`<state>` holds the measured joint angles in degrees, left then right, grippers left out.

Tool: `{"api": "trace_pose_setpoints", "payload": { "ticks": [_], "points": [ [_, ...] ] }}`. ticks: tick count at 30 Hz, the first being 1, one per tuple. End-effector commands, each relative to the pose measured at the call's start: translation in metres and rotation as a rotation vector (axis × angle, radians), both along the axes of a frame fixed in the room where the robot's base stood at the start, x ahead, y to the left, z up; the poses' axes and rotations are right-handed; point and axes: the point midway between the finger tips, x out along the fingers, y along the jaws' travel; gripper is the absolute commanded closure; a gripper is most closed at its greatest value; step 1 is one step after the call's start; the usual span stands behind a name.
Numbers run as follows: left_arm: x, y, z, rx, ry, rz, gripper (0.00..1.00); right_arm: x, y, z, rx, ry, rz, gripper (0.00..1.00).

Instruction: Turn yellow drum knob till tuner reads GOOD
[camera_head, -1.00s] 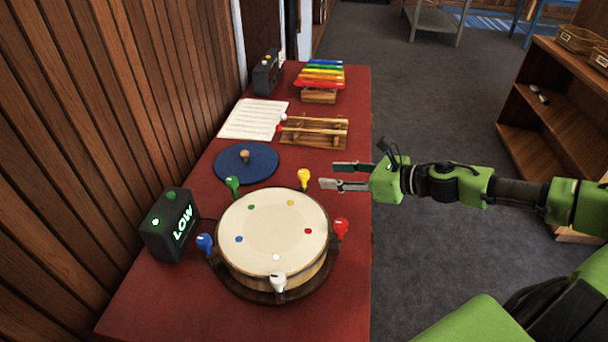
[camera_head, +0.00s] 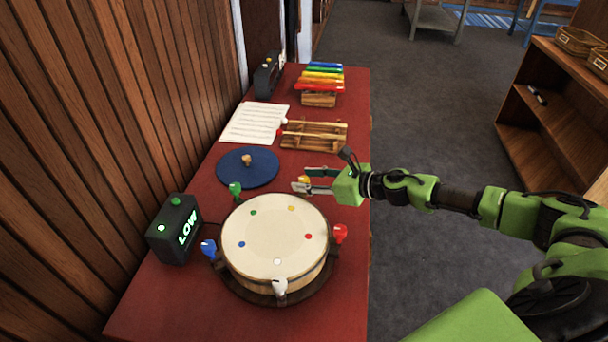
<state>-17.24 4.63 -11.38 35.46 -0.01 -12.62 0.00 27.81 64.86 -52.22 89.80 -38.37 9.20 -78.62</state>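The fingers of that gripper are apart, one on the far side and one on the near side of the knob. I cannot tell whether either finger touches it. The dark tuner box (camera_head: 173,230) left of the drum shows LOW in green, with a lit green dot. My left gripper is not in view.
Green (camera_head: 235,190), blue (camera_head: 209,249), red (camera_head: 340,233) and white (camera_head: 280,287) knobs ring the drum. Behind it are a blue disc (camera_head: 232,170), a paper sheet (camera_head: 255,122), a wooden rack (camera_head: 313,142) and a xylophone (camera_head: 319,80). The red tabletop (camera_head: 150,310) is clear at the front.

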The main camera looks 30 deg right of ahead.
Motion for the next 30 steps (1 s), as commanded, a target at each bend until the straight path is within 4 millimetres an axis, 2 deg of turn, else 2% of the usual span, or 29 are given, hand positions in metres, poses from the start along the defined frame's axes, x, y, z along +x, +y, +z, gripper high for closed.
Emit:
{"api": "trace_pose_setpoints", "payload": {
  "ticks": [5,14,18,19,26,30],
  "points": [
    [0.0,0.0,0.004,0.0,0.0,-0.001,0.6,0.01,0.006,-0.004,0.0,0.0,0.001,0.62],
    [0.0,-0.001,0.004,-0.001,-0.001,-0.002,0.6,0.011,0.007,-0.006,-0.002,0.0,0.002,0.62],
    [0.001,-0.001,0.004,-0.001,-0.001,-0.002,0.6,0.011,0.007,-0.006,-0.002,0.0,0.002,0.95],
    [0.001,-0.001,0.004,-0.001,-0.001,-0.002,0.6,0.01,0.007,-0.006,-0.002,0.0,0.002,1.0],
    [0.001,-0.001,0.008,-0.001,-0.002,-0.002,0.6,0.01,0.007,-0.004,-0.001,0.001,-0.006,1.0],
    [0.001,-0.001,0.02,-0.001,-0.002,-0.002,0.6,0.01,0.008,-0.001,-0.001,0.001,-0.041,1.0]
  ]
}}
